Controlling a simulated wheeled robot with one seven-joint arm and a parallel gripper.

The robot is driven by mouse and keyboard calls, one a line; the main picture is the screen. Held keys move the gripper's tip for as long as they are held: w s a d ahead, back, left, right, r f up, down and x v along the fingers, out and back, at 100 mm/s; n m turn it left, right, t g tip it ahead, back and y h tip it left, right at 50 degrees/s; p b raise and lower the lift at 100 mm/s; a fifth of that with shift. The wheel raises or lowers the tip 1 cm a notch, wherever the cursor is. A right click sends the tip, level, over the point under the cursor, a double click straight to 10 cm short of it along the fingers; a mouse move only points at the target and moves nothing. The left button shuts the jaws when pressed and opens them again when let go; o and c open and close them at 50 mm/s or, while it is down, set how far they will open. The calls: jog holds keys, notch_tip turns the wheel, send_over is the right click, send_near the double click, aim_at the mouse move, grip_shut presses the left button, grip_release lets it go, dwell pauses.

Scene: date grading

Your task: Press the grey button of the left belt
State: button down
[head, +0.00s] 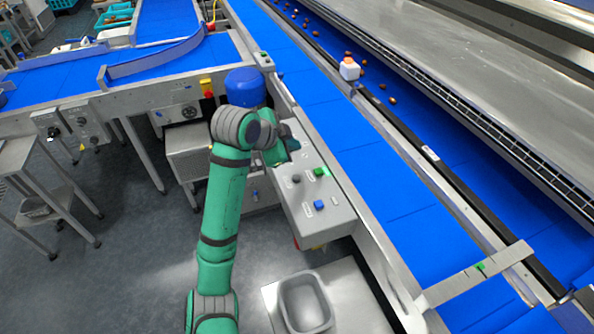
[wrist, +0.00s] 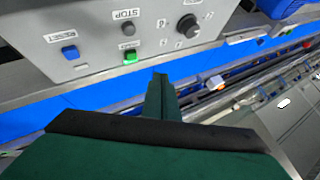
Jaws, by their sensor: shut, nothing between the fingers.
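A grey control box (head: 312,215) is fixed to the side of a long blue belt (head: 350,135). On its face are a grey button (head: 296,179), a green button (head: 320,171) and a blue button (head: 319,205). In the wrist view the grey button (wrist: 128,29) sits under the label STOP, above the green button (wrist: 130,57). The blue button (wrist: 70,52) is to their left and a black knob (wrist: 188,26) to their right. My gripper (wrist: 160,76) is shut and empty, its tip appearing just below and right of the green button; contact is not visible. In the head view my arm hides part of the box.
Another blue belt (head: 60,82) runs at the left, with separate control boxes (head: 82,125) below it. Brown dates (head: 393,99) and a white-and-orange object (head: 349,69) are by the right belt. A metal stand with a basin (head: 306,303) is below the box.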

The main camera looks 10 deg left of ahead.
aim_at(296, 179)
jog(key=shift+s+d+f, duration=0.1)
jog(key=shift+s+f, duration=0.05)
jog(key=shift+f, duration=2.05)
jog(key=shift+s+d+f, duration=0.1)
jog(key=shift+s+f, duration=0.05)
jog(key=shift+f, duration=2)
jog(key=shift+w, duration=0.25)
jog(key=shift+s+d, duration=0.1)
jog(key=shift+d, duration=0.15)
jog(key=shift+s+a, duration=0.2)
jog(key=shift+a, duration=0.35)
jog(key=shift+d, duration=0.3)
jog(key=shift+f, duration=0.1)
